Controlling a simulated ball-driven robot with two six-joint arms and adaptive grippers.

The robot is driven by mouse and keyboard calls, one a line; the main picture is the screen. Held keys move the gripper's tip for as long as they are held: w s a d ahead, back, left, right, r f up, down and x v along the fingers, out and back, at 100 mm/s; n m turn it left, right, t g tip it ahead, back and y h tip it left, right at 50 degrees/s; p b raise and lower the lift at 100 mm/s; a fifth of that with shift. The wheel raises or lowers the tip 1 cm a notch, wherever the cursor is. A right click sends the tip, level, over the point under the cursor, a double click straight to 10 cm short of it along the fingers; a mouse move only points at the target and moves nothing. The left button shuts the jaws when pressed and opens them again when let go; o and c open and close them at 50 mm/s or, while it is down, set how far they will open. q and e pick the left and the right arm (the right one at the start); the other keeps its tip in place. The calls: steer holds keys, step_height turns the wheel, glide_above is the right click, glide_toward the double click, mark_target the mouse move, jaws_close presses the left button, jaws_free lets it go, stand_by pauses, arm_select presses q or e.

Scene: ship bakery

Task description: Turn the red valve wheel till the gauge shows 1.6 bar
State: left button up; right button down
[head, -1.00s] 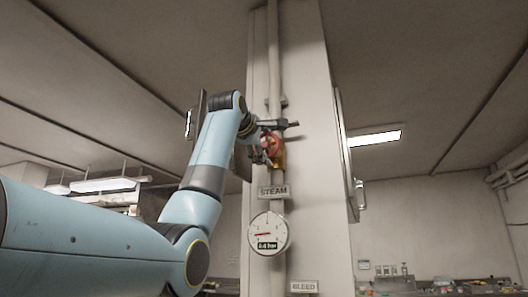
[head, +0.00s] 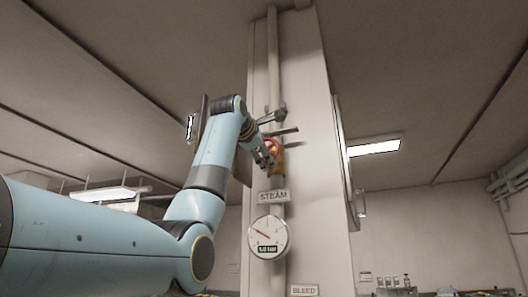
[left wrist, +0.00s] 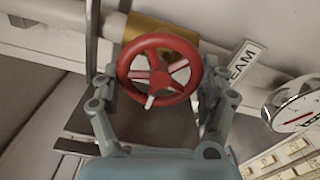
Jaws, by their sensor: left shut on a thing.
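The red valve wheel (head: 273,146) sits on the pipe above the STEAM sign (head: 274,196). In the left wrist view the wheel (left wrist: 160,71) faces me, with a brass body behind it. My left gripper (head: 266,154) is shut on the wheel; its two fingers (left wrist: 160,92) lie on either side of the rim. The round white gauge (head: 268,237) is below the sign. Its red needle points up and left, and its small readout looks like 1.0 bar. Part of the gauge (left wrist: 293,105) also shows in the left wrist view. My right gripper is not in view.
A BLEED sign (head: 304,290) is lower on the pale column (head: 312,170). The vertical pipe (head: 273,60) runs up to the ceiling. A lit ceiling lamp (head: 375,146) is to the right. Bottles (head: 394,281) stand at the lower right.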

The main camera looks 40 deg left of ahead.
arm_select(q)
steer(key=shift+f, duration=0.1)
steer(key=o, duration=0.9)
steer(key=shift+c, duration=0.2)
steer(key=v, duration=1.2)
